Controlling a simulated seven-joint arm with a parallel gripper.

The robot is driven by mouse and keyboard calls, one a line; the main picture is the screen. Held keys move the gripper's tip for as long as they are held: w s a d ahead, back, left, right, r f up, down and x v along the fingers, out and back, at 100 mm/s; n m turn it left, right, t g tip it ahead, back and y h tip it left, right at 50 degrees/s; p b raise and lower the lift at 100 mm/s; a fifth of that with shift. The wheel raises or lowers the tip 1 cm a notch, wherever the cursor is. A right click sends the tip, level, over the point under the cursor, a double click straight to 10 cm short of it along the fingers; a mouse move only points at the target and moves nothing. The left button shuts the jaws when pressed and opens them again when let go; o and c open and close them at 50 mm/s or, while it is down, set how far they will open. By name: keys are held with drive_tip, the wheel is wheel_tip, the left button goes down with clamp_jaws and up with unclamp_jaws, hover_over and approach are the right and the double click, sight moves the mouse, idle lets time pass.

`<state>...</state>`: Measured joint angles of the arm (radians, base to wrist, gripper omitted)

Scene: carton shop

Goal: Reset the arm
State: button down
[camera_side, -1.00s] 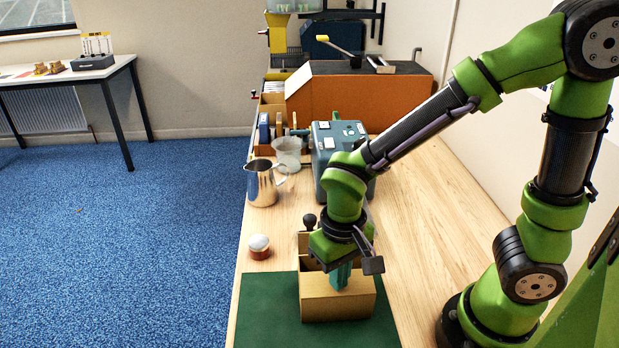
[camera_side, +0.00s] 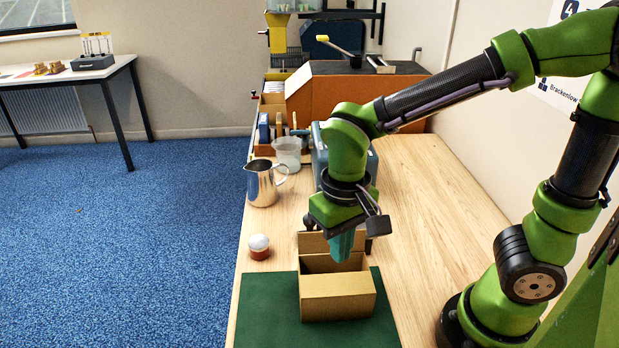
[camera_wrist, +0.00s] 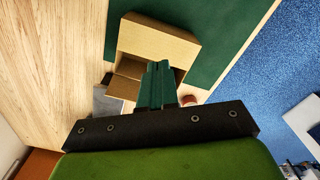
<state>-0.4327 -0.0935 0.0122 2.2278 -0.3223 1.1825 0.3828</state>
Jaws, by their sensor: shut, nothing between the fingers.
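My gripper (camera_side: 341,246) is above the open cardboard carton (camera_side: 337,297), with its teal fingers together and nothing between them. In the wrist view the closed green fingers (camera_wrist: 159,85) reach over the carton (camera_wrist: 158,42). The carton stands on the green mat (camera_side: 262,312), with its back flap up behind it. The gripper hides part of the carton's back.
A round white-topped pot (camera_side: 259,247) stands left of the carton. A steel jug (camera_side: 262,184), a glass beaker (camera_side: 288,152) and a blue-grey machine (camera_side: 320,157) are farther back. An orange-brown box (camera_side: 340,97) stands at the back. The table's right side is clear.

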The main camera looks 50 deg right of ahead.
idle(0.3)
drive_tip(key=s+d+r+m+t+y, duration=0.1)
drive_tip(key=d+r+t+y, duration=0.1)
drive_tip(key=d+r+t, duration=0.5)
wheel_tip(320, 180, up, 2)
drive_tip(key=shift+s+d, duration=0.15)
drive_tip(key=shift+d, duration=0.7)
drive_tip(key=shift+f, duration=0.1)
